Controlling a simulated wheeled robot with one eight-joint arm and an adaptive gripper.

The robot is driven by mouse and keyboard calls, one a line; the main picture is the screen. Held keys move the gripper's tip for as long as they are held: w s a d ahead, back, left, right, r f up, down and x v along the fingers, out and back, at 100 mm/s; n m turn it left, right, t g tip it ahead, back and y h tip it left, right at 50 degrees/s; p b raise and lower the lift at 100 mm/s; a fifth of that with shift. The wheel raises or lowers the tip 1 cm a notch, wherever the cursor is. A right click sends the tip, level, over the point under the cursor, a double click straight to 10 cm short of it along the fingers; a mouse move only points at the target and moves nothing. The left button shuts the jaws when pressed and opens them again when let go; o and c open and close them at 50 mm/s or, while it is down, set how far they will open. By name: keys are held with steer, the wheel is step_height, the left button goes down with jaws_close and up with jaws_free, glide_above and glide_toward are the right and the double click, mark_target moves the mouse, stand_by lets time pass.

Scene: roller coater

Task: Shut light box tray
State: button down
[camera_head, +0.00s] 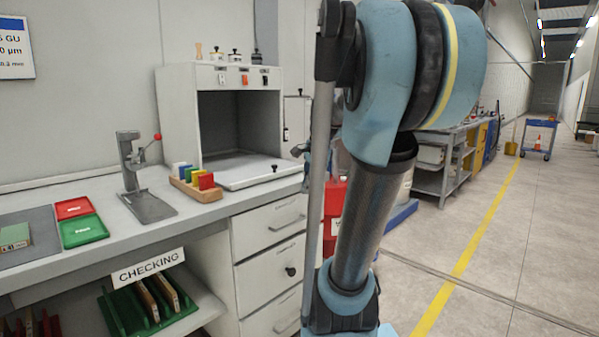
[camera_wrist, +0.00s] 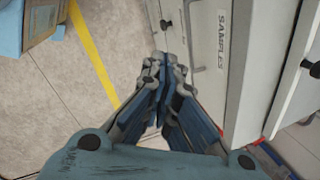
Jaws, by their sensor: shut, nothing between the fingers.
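The light box (camera_head: 178,110) is a white cabinet on the bench with a dark open front. Its pale tray (camera_head: 232,181) sticks out at the bottom toward the front of the bench, with a small black knob (camera_head: 275,168) near its front right. My gripper (camera_wrist: 167,68) is shut and empty in the wrist view, in front of a pale cabinet face labelled SAMPLES (camera_wrist: 222,42). I cannot clearly make out my gripper in the head view, where my arm covers the middle. The tray cannot be surely told in the wrist view.
A wooden block holder with coloured pieces (camera_head: 197,186) stands close to the tray's left front. A lever press (camera_head: 146,180) and red and green trays (camera_head: 82,226) are further left. Drawers (camera_head: 270,226) lie below. The floor aisle at right is open.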

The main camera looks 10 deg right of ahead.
steer(key=w+d+r+m, duration=0.3)
steer(key=w+r+m, duration=0.25)
steer(key=w, duration=0.45)
steer(key=m+y, duration=0.1)
steer(key=m, duration=0.7)
glide_toward(297, 176)
steer(key=s+d+r, duration=0.3)
steer(key=s, duration=0.2)
steer(key=shift+n+t, duration=0.25)
steer(key=shift+t, duration=0.15)
steer(key=x, duration=0.9)
steer(key=shift+w+f, duration=0.25)
steer(key=shift+f, duration=0.05)
steer(key=shift+w+a, duration=0.7)
steer(key=shift+w, duration=0.25)
steer(key=shift+w+a+r, duration=0.1)
steer(key=shift+w+a, duration=0.35)
steer(key=shift+w, duration=0.2)
